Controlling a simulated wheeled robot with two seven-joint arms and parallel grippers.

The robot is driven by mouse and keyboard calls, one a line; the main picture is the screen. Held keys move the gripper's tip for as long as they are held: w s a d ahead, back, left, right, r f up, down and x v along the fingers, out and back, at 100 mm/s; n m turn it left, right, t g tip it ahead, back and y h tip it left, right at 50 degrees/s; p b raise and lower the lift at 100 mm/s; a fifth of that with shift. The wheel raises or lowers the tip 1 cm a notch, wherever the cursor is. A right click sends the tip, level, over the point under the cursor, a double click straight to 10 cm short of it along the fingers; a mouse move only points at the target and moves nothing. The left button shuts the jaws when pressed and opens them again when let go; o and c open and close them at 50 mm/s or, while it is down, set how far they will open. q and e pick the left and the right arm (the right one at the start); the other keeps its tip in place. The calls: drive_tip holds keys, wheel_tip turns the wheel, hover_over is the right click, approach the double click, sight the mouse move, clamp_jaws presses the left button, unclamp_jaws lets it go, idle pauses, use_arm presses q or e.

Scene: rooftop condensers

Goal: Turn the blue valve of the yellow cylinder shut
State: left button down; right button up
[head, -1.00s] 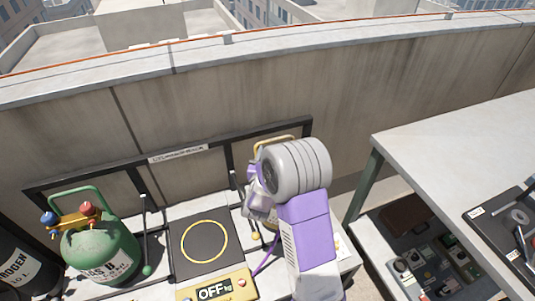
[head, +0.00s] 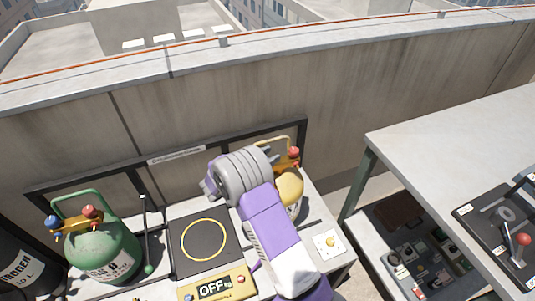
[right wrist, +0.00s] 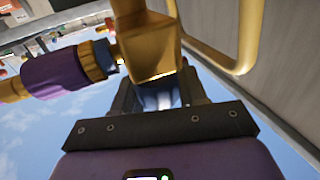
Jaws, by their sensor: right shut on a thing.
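The yellow cylinder (head: 290,188) stands at the right end of the stand, partly hidden behind my right arm. A brass valve block with a red valve (head: 293,152) shows on top of it. My right gripper (head: 268,153) is at the left side of this block. In the right wrist view its fingers are shut on the blue valve (right wrist: 155,98), just below the brass block (right wrist: 148,45). The blue valve is hidden in the head view, and how far it is turned cannot be told. My left gripper is not in view.
A green cylinder (head: 105,250) with its own blue and red valves stands on the left, near a dark nitrogen cylinder (head: 18,265). A scale pad (head: 187,262) lies between the cylinders. A grey table (head: 450,150) is on the right, and a concrete wall (head: 200,95) runs behind.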

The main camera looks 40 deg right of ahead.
drive_tip(key=shift+m+g, duration=0.3)
drive_tip(key=shift+g, duration=0.1)
drive_tip(key=o, duration=1)
drive_tip(key=shift+a, duration=0.1)
drive_tip(key=a+p, duration=0.1)
drive_tip(key=a, duration=0.6)
drive_tip(key=shift+w+a+p, duration=0.2)
drive_tip(key=shift+p, duration=0.1)
